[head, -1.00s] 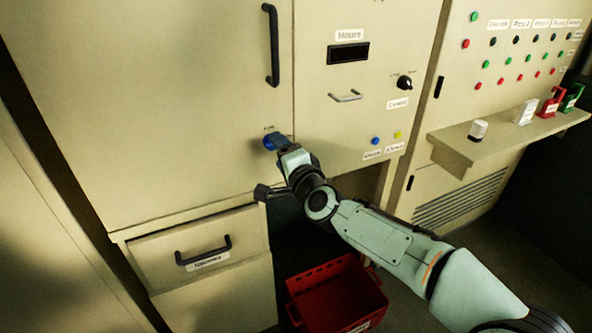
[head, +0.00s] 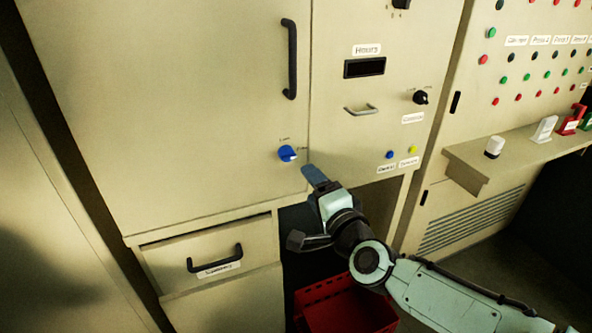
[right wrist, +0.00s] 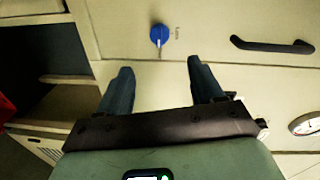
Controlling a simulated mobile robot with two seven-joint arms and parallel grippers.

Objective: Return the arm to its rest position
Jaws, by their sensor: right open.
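My right gripper (head: 308,205) is in front of the cabinet, below and to the right of a round blue knob (head: 287,153) on the large door. In the right wrist view the gripper (right wrist: 155,85) has its two fingers spread with nothing between them. The blue knob (right wrist: 159,34) lies beyond the fingertips there, apart from them. My right arm (head: 440,290) comes in from the lower right. My left gripper is not in view.
A drawer with a dark handle (head: 215,259) is below the door. A red crate (head: 340,312) stands in the open space under the cabinet. A ledge (head: 470,160) juts out at right. A black door handle (head: 289,60) is above the knob.

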